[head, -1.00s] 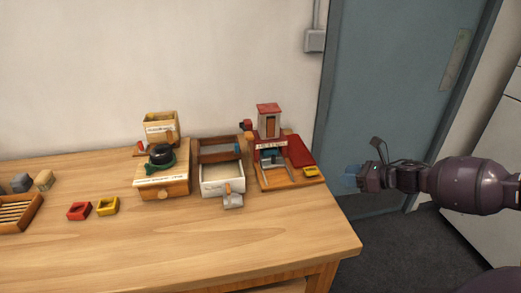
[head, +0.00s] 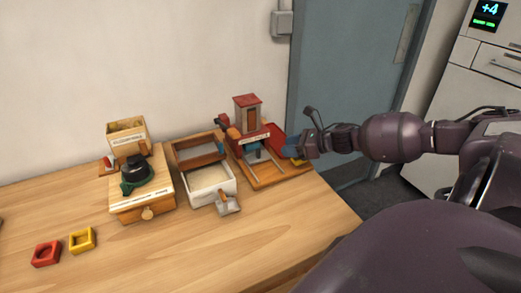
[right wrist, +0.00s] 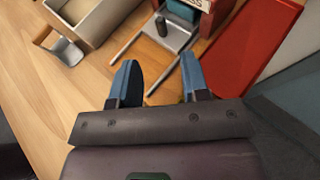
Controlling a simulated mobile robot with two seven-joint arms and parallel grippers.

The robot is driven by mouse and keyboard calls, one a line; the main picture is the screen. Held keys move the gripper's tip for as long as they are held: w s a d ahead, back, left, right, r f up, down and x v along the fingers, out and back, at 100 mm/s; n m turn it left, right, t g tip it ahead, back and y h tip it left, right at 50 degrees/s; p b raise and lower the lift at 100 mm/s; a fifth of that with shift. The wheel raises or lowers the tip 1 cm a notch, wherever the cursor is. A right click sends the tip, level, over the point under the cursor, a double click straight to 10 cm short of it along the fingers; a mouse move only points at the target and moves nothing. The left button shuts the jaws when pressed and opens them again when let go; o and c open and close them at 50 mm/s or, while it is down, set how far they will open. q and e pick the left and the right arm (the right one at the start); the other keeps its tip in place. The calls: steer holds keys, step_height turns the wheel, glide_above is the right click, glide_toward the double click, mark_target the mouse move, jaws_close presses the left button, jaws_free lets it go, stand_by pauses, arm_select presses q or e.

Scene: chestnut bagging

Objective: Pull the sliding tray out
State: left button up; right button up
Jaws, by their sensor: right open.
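The station with the red-roofed tower (head: 247,112) stands at the right end of the table. A flat red tray-like piece (head: 277,136) lies along its right side, and a yellow piece shows at its front beside my gripper. I cannot tell which part is the sliding tray. My right gripper (head: 293,147) is at this front right corner. Nothing is seen between the fingers. My left gripper is out of view.
Left of the station stand a white bin (head: 212,186) with a metal scoop (head: 227,204), and a wooden drawer box (head: 143,198) with a black and green item on top. The front middle table is clear.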

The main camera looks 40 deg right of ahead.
mark_target(263, 159)
steer(key=shift+b+x, duration=0.55)
steer(key=shift+x, duration=4.35)
steer(key=shift+s, duration=0.1)
steer(key=shift+c, duration=0.4)
jaws_close()
